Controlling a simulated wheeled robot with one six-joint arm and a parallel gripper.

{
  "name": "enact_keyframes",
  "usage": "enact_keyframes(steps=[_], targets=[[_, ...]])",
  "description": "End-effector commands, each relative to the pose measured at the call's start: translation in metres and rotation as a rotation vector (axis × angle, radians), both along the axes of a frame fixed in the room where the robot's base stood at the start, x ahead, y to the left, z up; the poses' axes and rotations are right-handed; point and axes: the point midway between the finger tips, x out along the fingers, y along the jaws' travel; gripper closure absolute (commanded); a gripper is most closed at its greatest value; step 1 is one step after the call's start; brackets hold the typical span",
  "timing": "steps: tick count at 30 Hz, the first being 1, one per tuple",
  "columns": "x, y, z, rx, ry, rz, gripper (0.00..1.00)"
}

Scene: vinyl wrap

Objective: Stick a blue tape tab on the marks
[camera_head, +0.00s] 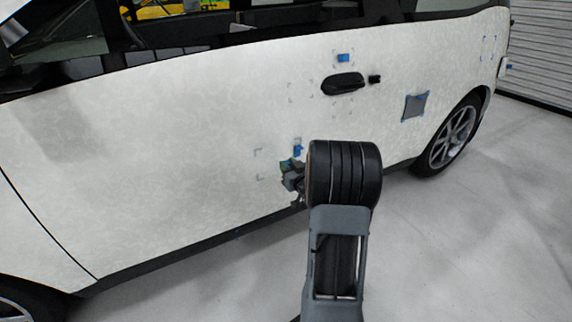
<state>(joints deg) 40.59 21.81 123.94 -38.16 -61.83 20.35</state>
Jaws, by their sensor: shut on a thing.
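The white car side (150,150) fills the left and middle of the view. Grey corner marks (258,151) show on the lower door left of my gripper. A blue tape tab (298,149) is on the door just above my gripper, near these marks. Another blue tab (343,58) is above the door handle, between corner marks. My gripper (290,168) is small in view, close to the lower door, and is shut on a small blue-green piece, likely a tape tab. My arm's dark wrist hides the door to its right.
A black door handle (343,84) sticks out above my wrist. A grey patch with blue tape (415,106) is on the rear door. More corner marks (488,48) show near the rear. The grey floor (480,230) at right is clear.

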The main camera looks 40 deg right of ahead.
Motion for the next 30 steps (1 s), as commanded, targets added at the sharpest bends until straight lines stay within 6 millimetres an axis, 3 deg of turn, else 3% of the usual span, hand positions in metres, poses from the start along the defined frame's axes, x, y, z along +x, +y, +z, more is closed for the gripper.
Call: enact_keyframes(steps=[18, 30], targets=[[-0.032, 0.004, 0.0, 0.0, 0.0, -0.002, 1.0], [-0.038, 0.005, 0.0, 0.0, 0.0, 0.0, 1.0]])
